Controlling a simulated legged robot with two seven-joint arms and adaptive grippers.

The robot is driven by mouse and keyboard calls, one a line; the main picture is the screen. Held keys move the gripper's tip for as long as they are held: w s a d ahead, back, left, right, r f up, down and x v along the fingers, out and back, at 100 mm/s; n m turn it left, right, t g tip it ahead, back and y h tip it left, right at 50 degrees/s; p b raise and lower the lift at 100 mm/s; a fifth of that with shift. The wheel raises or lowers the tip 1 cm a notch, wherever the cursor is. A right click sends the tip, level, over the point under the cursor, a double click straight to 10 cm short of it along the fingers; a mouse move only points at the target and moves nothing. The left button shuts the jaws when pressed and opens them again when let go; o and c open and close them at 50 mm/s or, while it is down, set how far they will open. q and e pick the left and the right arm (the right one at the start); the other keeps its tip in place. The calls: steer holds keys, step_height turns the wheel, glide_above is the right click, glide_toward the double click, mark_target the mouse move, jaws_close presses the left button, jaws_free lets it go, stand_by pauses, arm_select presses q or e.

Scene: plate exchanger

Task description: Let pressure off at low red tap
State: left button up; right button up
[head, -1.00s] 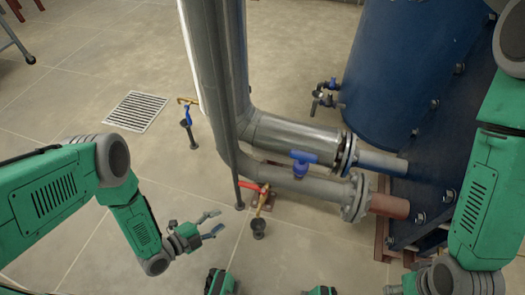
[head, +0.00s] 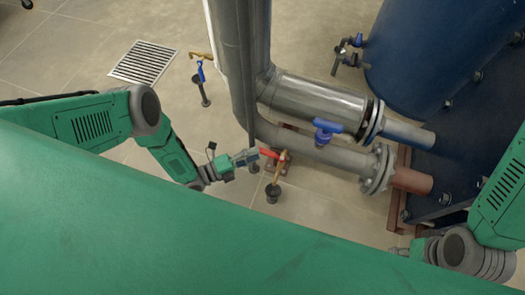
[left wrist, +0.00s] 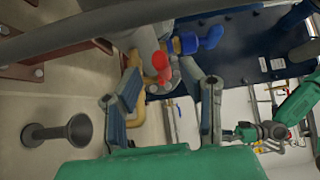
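The low red tap is a brass tap with a red handle (head: 271,154) under the lower grey pipe, above a small black drain cup (head: 272,192). In the left wrist view the red handle (left wrist: 161,68) lies ahead, between the spread fingers. My left gripper (head: 247,157) is at the left end of the handle in the head view. It looks open in the left wrist view (left wrist: 163,85); whether a finger touches the handle I cannot tell. My right gripper (head: 399,251) shows small at lower right, far from the tap, its fingers unclear.
A blue-handled valve (head: 326,130) sits on the lower pipe (head: 305,147), just right of the red tap. Another brass tap with a blue handle (head: 201,72) stands back left. The blue tank (head: 440,50) and flanged pipes block the right. Floor around the grate (head: 144,62) is clear.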

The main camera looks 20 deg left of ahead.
mark_target(264, 150)
arm_select(q)
steer(key=x, duration=0.2)
steer(key=shift+w+d, duration=0.1)
steer(key=shift+d, duration=0.15)
steer(key=shift+w+d+r+b, duration=0.1)
steer(key=shift+w+d+b, duration=0.2)
steer(key=shift+d, duration=0.3)
steer(key=shift+a, duration=0.1)
arm_select(e)
steer(key=shift+d+f, duration=0.4)
steer(key=shift+f, duration=0.15)
steer(key=shift+a, duration=0.1)
arm_select(q)
steer(key=shift+a, duration=0.2)
jaws_close()
arm_select(e)
steer(key=shift+a+r, duration=0.1)
arm_select(q)
steer(key=shift+s+d, duration=0.1)
